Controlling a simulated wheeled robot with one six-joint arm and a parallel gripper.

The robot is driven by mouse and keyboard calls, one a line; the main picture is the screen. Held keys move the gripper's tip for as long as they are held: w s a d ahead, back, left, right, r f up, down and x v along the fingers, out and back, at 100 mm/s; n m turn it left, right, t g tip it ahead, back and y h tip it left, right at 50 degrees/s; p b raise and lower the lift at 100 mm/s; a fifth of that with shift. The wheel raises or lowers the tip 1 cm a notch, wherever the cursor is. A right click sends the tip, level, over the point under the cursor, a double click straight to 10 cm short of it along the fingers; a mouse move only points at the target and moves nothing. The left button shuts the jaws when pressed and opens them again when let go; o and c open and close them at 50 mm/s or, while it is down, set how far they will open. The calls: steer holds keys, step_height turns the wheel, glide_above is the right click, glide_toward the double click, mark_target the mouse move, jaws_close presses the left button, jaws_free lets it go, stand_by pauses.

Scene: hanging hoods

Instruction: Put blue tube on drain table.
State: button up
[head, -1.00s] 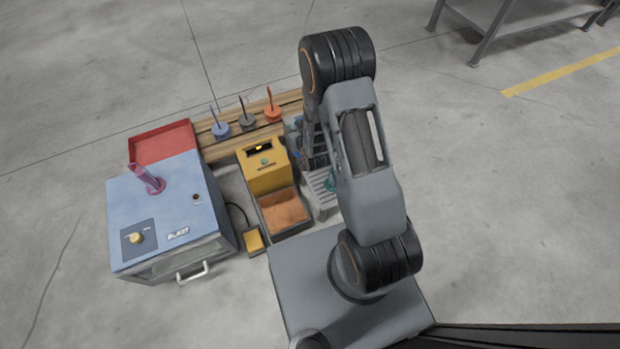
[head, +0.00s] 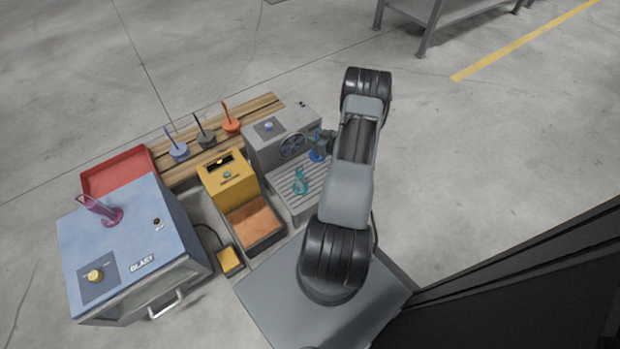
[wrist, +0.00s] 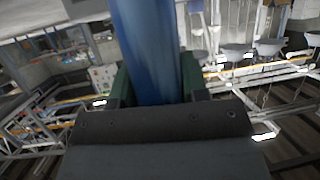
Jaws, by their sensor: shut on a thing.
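My gripper (head: 327,143) is at the far right end of the drain table (head: 283,199), a grey slatted surface in front of a grey machine. It is shut on the blue tube (head: 317,154), which shows small and partly hidden beside the dark jaws. In the wrist view the blue tube (wrist: 148,45) stands large between the two dark green fingers (wrist: 155,85). A teal tube (head: 300,184) stands on the drain table's slats, left of and nearer than the blue one. I cannot tell whether the blue tube touches the slats.
The grey machine (head: 285,125) with a fan stands behind the drain table. A yellow unit (head: 228,180) with an orange-brown tray (head: 255,222) is to its left. Bare slats surround the teal tube.

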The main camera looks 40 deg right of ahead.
steer(key=shift+s+d+f, duration=0.45)
steer(key=shift+s+d, duration=0.15)
steer(key=shift+s, duration=0.05)
steer(key=shift+s+d+f, duration=0.45)
steer(key=shift+s+d, duration=0.1)
steer(key=shift+s, duration=0.05)
steer(key=f+b, duration=0.2)
steer(key=f, duration=0.1)
steer(key=f+b, duration=0.1)
steer(key=f, duration=0.1)
steer(key=shift+s+d+f, duration=0.25)
steer(key=shift+s+d, duration=0.05)
steer(key=shift+f+b, duration=0.9)
steer(key=shift+f, duration=1.25)
steer(key=shift+f, duration=0.2)
steer(key=o, duration=1.1)
steer(key=shift+c, duration=0.2)
